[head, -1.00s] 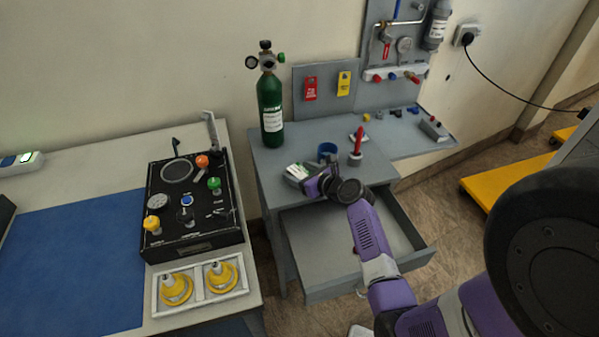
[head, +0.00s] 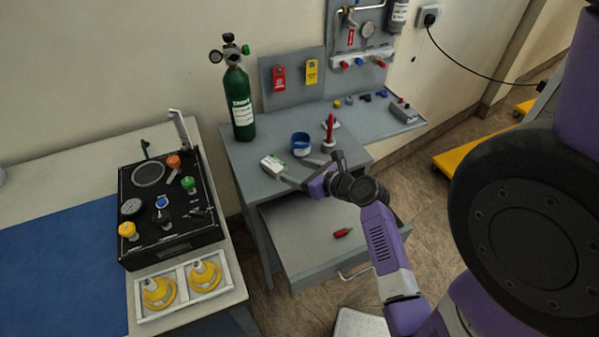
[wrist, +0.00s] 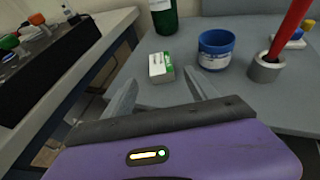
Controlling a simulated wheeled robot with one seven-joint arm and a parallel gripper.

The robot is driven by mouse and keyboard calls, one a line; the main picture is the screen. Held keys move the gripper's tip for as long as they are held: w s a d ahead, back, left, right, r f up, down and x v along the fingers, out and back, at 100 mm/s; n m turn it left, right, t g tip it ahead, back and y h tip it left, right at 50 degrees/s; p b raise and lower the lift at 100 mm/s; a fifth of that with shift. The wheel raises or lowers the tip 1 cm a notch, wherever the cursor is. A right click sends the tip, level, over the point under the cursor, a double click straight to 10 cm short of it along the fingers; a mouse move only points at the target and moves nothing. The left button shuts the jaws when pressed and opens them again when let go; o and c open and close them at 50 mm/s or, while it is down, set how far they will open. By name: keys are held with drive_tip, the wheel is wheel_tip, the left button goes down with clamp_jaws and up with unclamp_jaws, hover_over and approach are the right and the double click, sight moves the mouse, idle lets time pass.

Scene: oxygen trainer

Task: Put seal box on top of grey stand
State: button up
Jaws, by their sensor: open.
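The seal box appears to be the small white and green box (head: 273,165) lying on the grey drawer table (head: 240,160). It also shows in the wrist view (wrist: 160,67). My gripper (head: 294,170) is open and empty at the right of the box, above the table. In the wrist view, the box lies just beyond and between my fingertips (wrist: 160,80), with no visible contact. Which thing is the grey stand is unclear; the drawer table is the large grey one in view.
A blue cup (head: 301,145) and a red marker in a grey holder (head: 328,144) stand close behind my gripper. A green cylinder (head: 240,104) stands at the back left. The table's drawer (head: 310,230) is open, with a red item (head: 343,232) inside.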

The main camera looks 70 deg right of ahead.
drive_tip(key=s+a+f+n+y, duration=0.1)
drive_tip(key=s+a+n, duration=0.2)
drive_tip(key=a+n, duration=0.75)
drive_tip(key=s+a+f+n, duration=0.1)
drive_tip(key=s+a+n, duration=0.1)
drive_tip(key=a+n, duration=0.8)
drive_tip(key=s+a+r+n+t+y, duration=0.1)
drive_tip(key=s+a+r+n+y, duration=0.1)
drive_tip(key=s+a+r+n, duration=0.2)
drive_tip(key=s+a+r+n+t+y, duration=0.2)
drive_tip(key=a+r+n, duration=0.9)
drive_tip(key=n, duration=0.6)
drive_tip(key=shift+s+a+y, duration=0.5)
drive_tip(key=shift+s+a, duration=0.75)
